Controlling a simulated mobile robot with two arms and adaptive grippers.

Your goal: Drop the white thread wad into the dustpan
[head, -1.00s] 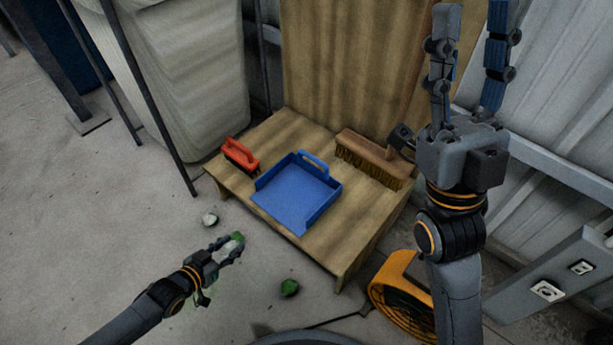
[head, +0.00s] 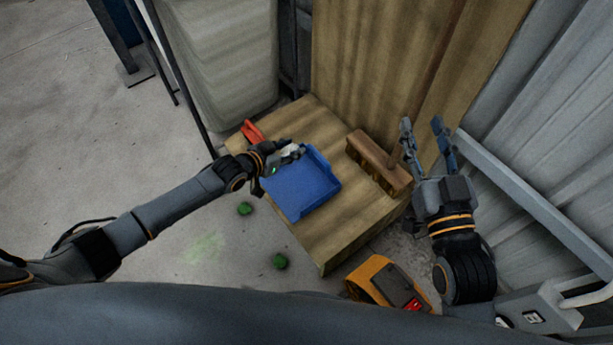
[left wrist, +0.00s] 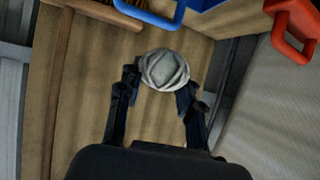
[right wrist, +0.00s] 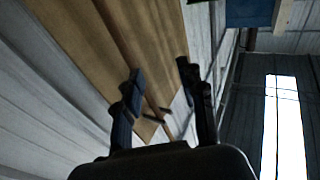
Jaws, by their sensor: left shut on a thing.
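The white thread wad (head: 290,150) is between the fingertips of my left gripper (head: 293,152), shut on it. In the left wrist view the wad (left wrist: 163,71) shows pale and round between both fingers. The blue dustpan (head: 305,192) lies on the low wooden platform. In the head view my left gripper and the wad overlap the dustpan's back-left edge; the exact height above it is unclear. In the left wrist view the dustpan's blue handle (left wrist: 152,14) shows at the top. My right gripper (head: 425,132) is open and empty, raised at the right.
A wooden broom head (head: 378,160) lies right of the dustpan. Green wads (head: 244,208) (head: 280,261) lie on the floor. A yellow-orange device (head: 385,283) stands at the platform's front right.

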